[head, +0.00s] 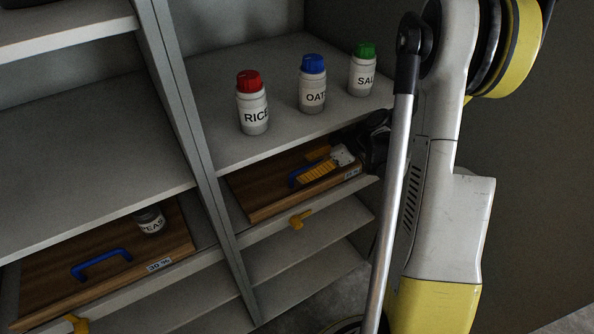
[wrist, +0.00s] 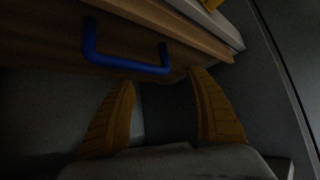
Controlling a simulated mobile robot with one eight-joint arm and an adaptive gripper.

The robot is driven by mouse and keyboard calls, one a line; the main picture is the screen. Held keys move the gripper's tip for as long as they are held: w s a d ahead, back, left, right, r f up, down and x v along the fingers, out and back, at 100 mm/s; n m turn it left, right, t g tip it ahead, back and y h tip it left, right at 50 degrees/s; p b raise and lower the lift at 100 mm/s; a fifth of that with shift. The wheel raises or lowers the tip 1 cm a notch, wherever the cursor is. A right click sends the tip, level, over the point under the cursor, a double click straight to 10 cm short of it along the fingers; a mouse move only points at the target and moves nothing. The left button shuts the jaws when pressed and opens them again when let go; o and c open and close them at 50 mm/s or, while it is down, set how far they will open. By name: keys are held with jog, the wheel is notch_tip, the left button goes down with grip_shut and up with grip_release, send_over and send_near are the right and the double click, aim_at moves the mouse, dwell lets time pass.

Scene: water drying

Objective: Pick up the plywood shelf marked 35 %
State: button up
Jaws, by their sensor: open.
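A brown wooden shelf board (head: 262,197) with a blue handle (head: 296,178) lies in the right bay, below the jars. A small label (head: 353,173) is on its front edge, too small to read surely. My gripper (head: 318,172) has yellow fingers and reaches over this board beside the handle, partly hiding it. In the wrist view, the blue handle (wrist: 125,66) hangs from the board (wrist: 155,30) just beyond my open, empty fingertips (wrist: 163,82). Another wooden board (head: 55,268) in the left bay has a blue handle (head: 100,262) and a label (head: 159,265) that looks like 30 %.
Jars marked RICE (head: 252,105), OATS (head: 312,88) and SAL (head: 362,72) stand on the grey shelf above the right board. A PEAS jar (head: 149,221) stands on the left board. Yellow latches (head: 300,218) sit on the front edges below. A grey divider (head: 180,110) separates the bays.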

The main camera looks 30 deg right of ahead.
aim_at(299, 172)
jog(key=b+x, duration=0.1)
jog(key=x, duration=0.2)
jog(key=b+x, duration=0.1)
jog(key=shift+w+f+b, duration=0.1)
jog(key=shift+f+b, duration=0.2)
jog(key=shift+f, duration=0.25)
jog(key=shift+w+a+f, duration=0.2)
jog(key=shift+w+a, duration=0.05)
jog(key=shift+w, duration=0.05)
grip_shut()
jog(key=shift+r, duration=0.1)
